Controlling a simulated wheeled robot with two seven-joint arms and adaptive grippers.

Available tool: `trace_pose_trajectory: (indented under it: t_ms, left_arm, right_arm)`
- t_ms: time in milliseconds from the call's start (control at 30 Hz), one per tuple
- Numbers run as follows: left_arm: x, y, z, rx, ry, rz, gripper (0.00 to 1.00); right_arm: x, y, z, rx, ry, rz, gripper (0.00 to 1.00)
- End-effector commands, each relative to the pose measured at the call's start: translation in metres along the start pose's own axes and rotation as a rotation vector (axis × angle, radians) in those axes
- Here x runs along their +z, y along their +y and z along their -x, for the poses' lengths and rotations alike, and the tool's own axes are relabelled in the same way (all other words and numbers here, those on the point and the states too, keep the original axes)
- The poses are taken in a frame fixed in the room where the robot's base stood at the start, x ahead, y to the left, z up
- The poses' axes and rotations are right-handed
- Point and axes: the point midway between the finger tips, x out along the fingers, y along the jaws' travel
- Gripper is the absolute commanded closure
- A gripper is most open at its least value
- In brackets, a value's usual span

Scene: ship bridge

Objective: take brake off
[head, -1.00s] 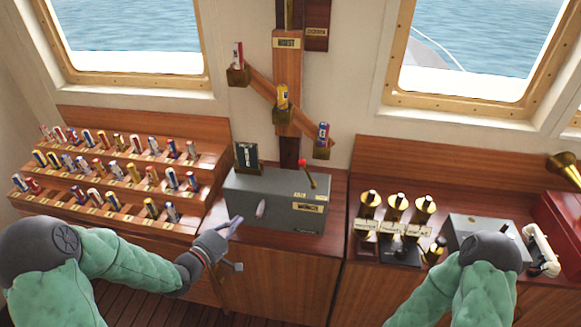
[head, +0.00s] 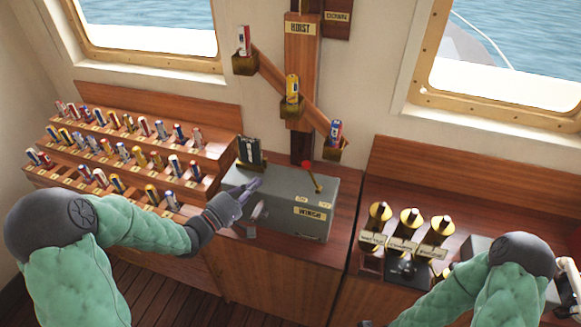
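A grey winch box (head: 285,205) with a "WINCH" plate stands on the wooden counter at mid-picture. A lever with a red knob (head: 306,165) rises from its top and leans left. The fingers look apart; contact with the handle cannot be told. Which part is the brake is not readable. My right arm is at lower right, and its gripper is out of view.
A stepped wooden rack (head: 125,160) with several coloured cartridges fills the left. A "HOIST" post (head: 303,60) with small holders rises behind. Several brass-topped cylinders (head: 409,217) stand on the right counter.

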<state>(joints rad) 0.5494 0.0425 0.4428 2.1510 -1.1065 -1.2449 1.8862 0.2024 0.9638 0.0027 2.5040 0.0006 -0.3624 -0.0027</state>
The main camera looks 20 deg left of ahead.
Motion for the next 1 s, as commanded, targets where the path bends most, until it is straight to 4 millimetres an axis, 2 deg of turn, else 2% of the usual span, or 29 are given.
trace_pose_trajectory:
  t_ms: [233, 700, 800, 1000]
  left_arm:
    - [0.001, -0.002, -0.019, 0.0, -0.004, -0.001, 1.0]
    - [0.002, -0.002, -0.105, 0.0, -0.004, -0.001, 1.0]
    - [0.019, -0.001, -0.105, 0.001, -0.005, 0.0, 1.0]
    - [0.035, -0.001, -0.109, 0.0, -0.001, 0.0, 1.0]
  right_arm:
    - [-0.001, 0.002, -0.005, 0.0, 0.001, 0.0, 0.37]
    - [-0.002, 0.008, -0.023, 0.0, 0.001, 0.0, 0.37]
    - [-0.002, 0.01, -0.027, 0.0, 0.001, 0.0, 0.37]
    - [-0.002, 0.011, -0.03, 0.0, 0.001, 0.0, 0.37]
